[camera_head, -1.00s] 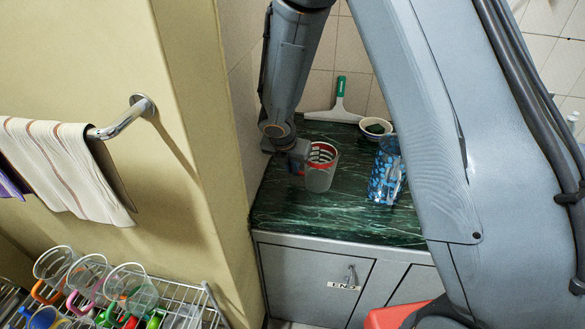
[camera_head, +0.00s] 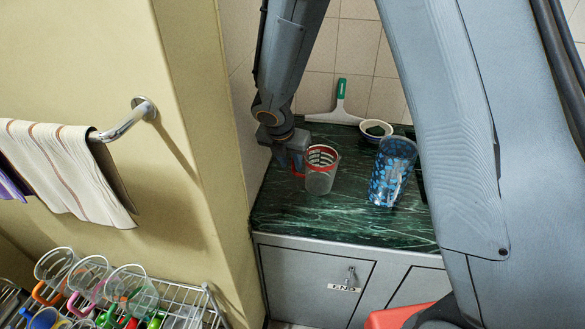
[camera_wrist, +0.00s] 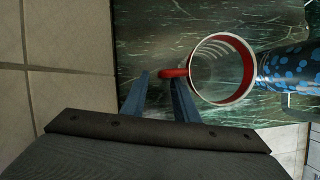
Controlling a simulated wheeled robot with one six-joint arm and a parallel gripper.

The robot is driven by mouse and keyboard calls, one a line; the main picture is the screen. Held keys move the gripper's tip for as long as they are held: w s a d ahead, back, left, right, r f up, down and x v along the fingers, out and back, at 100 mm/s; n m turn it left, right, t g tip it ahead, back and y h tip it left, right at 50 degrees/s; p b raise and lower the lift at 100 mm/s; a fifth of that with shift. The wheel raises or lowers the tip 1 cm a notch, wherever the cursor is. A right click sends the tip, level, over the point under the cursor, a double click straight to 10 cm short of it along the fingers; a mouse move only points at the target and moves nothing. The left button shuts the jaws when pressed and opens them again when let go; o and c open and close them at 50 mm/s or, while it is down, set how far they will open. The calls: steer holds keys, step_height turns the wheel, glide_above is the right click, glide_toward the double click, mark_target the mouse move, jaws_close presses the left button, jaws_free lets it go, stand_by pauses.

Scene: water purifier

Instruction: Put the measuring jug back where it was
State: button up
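The measuring jug (camera_head: 320,181) is clear with a red rim and red handle. It stands upright on the dark green marble counter (camera_head: 290,215). The wrist view shows the jug (camera_wrist: 247,82) from above, its handle pointing left. My gripper (camera_head: 296,168) is at the jug's left, on the handle side. In the wrist view my gripper (camera_wrist: 159,77) is open, its two fingers apart. The end of the handle lies by the right fingertip, with a gap to the left finger. I cannot tell whether that finger touches it.
A blue patterned vessel (camera_head: 391,175) stands to the jug's right. A small bowl (camera_head: 375,130) and a green-handled squeegee (camera_head: 339,108) are behind. The wall is close on the left. A towel rail (camera_head: 125,125) and a wire rack of jugs (camera_head: 190,298) are at left. Counter in front is clear.

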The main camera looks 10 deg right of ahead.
steer(key=v, duration=0.7)
steer(key=s+d+r+m+g+y, duration=0.1)
steer(key=s+d+m, duration=0.6)
steer(key=m, duration=0.8)
steer(key=s+d+r+m+g+y, duration=0.1)
steer(key=s+d+m, duration=0.6)
steer(key=s+m, duration=0.5)
steer(key=m, duration=0.3)
steer(key=shift+r+m, duration=0.3)
steer(key=shift+m, duration=0.1)
steer(key=shift+f+g+b, duration=0.3)
steer(key=shift+f+b, duration=0.6)
steer(key=shift+f, duration=0.2)
